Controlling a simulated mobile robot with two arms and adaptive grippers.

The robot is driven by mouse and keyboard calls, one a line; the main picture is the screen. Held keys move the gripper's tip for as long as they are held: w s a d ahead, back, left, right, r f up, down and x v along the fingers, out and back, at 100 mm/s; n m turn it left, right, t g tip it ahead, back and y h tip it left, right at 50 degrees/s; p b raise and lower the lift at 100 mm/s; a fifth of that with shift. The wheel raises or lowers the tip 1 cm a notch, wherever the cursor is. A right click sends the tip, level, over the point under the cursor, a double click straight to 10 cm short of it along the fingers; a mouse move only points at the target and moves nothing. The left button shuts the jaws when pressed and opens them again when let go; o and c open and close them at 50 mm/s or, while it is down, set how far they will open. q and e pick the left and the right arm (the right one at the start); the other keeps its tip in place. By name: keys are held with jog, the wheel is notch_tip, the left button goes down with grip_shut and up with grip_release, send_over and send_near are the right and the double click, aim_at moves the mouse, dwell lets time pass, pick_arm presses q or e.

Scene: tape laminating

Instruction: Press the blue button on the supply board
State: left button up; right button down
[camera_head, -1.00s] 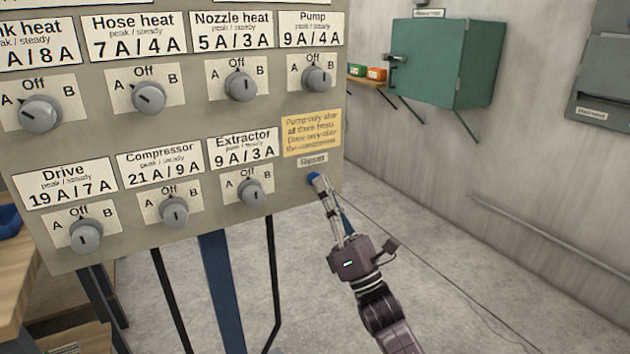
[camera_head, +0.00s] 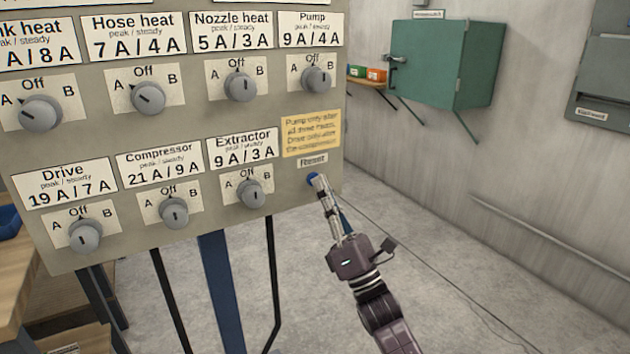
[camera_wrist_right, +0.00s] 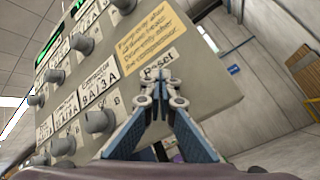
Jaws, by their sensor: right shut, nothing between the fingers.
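The supply board (camera_head: 270,210) fills the left of the head view, with labels and knobs. The blue button (camera_head: 312,178) sits at its lower right, under the "Reset" label (camera_head: 313,160). My right gripper (camera_head: 319,182) is shut and empty, its fingertips at the button and covering part of it; they look to touch it, but I cannot tell how far it is pushed in. In the right wrist view the closed fingertips (camera_wrist_right: 160,78) point at the board just below the "Reset" label and hide the button. My left gripper is not in view.
Knobs such as the Extractor knob (camera_head: 250,193) and Pump knob (camera_head: 317,79) stick out nearby. A green cabinet (camera_head: 430,65) and a shelf with small boxes (camera_head: 376,75) are on the back wall. The floor right of the board is mostly clear.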

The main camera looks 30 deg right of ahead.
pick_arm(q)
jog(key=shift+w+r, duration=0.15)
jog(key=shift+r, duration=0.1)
pick_arm(e)
jog(key=shift+w, duration=0.15)
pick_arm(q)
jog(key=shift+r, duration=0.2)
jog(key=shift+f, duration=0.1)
pick_arm(e)
jog(key=shift+s, duration=0.35)
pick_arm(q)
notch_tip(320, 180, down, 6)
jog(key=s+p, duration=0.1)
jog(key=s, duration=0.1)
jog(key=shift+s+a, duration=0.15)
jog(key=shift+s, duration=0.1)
pick_arm(e)
jog(key=s, duration=0.6)
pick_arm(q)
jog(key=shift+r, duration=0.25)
pick_arm(e)
jog(key=shift+w+d+h, duration=0.1)
jog(key=shift+h, duration=0.2)
